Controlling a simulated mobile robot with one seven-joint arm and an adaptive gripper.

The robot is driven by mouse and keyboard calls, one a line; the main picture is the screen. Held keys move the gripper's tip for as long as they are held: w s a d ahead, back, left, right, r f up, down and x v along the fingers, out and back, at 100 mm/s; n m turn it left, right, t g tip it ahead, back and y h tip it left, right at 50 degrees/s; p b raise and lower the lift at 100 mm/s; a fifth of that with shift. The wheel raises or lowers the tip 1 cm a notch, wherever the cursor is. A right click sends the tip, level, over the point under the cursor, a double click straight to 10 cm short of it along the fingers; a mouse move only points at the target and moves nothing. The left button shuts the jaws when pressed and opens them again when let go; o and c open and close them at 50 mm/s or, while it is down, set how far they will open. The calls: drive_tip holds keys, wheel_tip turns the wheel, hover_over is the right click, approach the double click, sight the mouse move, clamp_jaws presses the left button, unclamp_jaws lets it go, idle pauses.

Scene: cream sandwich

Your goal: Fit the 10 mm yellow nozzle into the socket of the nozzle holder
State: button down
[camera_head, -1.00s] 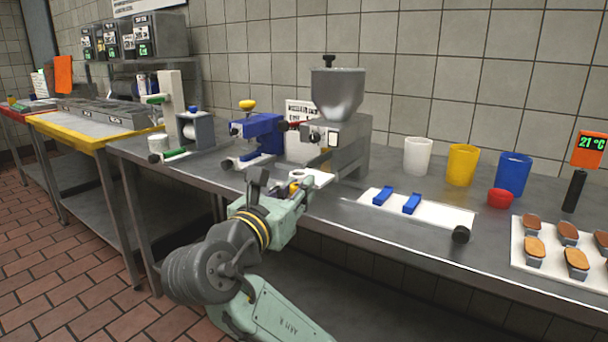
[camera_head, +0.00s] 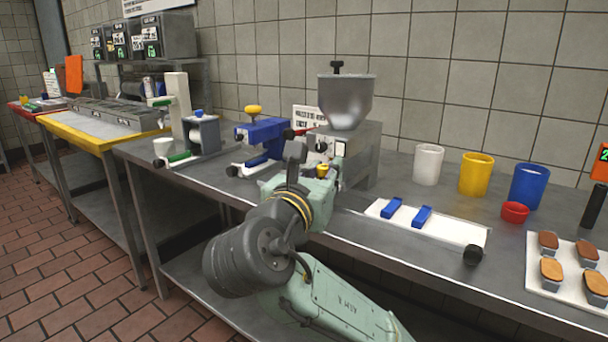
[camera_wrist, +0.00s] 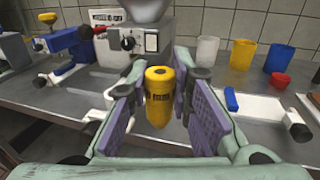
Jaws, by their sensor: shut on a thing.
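The yellow nozzle (camera_wrist: 159,97) is upright between the two purple finger pads of my gripper (camera_wrist: 158,105) in the wrist view. It has a dark label and a tapering lower end, and my gripper is shut on it. In the head view, a small bit of yellow nozzle (camera_head: 322,169) shows at my gripper (camera_head: 318,176), in front of the grey hopper machine (camera_head: 362,150). The machine front (camera_wrist: 130,42) stands behind the nozzle in the wrist view. I cannot make out the nozzle holder's socket; the nozzle and fingers cover much of that area.
A blue machine (camera_head: 262,132) with a yellow knob stands left of the hopper machine. A white tray (camera_head: 455,232) with two blue blocks lies to the right. White (camera_head: 428,164), yellow (camera_head: 475,174) and blue cups stand at the back right.

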drive_tip(key=w+a, duration=0.1)
drive_tip(key=w, duration=0.3)
drive_tip(key=w+a+f, duration=0.1)
drive_tip(key=w, duration=0.3)
drive_tip(key=w+a+p, duration=0.1)
drive_tip(key=w, duration=0.3)
drive_tip(key=shift+a+f, duration=0.15)
drive_tip(key=shift+f, duration=1.85)
drive_tip(key=shift+f, duration=0.25)
drive_tip(key=c, duration=1.5)
unclamp_jaws()
drive_tip(key=shift+o, duration=0.2)
